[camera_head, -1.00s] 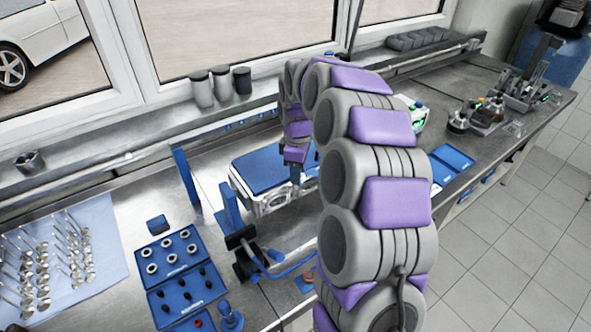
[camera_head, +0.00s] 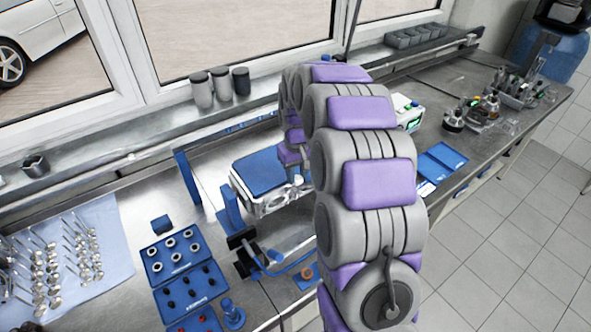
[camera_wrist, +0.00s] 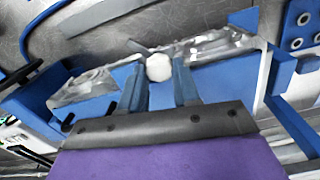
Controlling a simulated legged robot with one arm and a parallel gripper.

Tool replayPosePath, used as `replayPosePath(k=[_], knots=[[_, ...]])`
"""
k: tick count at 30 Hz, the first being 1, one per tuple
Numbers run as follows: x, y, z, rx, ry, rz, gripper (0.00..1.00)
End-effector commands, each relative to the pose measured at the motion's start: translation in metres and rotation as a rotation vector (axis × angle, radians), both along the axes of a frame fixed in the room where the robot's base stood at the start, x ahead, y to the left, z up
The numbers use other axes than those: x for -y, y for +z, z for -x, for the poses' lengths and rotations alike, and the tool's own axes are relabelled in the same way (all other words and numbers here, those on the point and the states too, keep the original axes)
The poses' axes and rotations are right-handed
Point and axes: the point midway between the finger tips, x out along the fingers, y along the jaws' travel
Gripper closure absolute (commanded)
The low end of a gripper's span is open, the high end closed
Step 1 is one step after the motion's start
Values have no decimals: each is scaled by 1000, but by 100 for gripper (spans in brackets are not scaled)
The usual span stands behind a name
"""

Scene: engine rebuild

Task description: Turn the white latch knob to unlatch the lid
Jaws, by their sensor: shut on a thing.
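The white latch knob (camera_wrist: 159,67) shows in the wrist view as a small round white thing at the front of the lidded box. My gripper (camera_wrist: 160,84) is shut on it, with a blue finger on either side of the knob. The box with the blue lid (camera_head: 260,173) stands on the bench in the head view, and the lid looks closed. Its clear and metallic front side (camera_head: 270,205) faces the bench edge. In the head view my arm comes in from the right, and the fingertips and the knob are too small to make out clearly there.
A blue tray of rings and dark parts (camera_head: 178,265) lies left of the box. A light blue cloth with valves (camera_head: 120,260) lies at the far left. A blue and black stand (camera_head: 243,250) is close in front of the box. Other tools stand on the right bench.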

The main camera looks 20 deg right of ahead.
Motion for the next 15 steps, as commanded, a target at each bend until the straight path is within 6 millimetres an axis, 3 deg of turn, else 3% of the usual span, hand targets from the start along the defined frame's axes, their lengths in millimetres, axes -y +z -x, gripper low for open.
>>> replayPosePath(k=[15], knots=[[-1,1,2,-4,-449,4,99]])
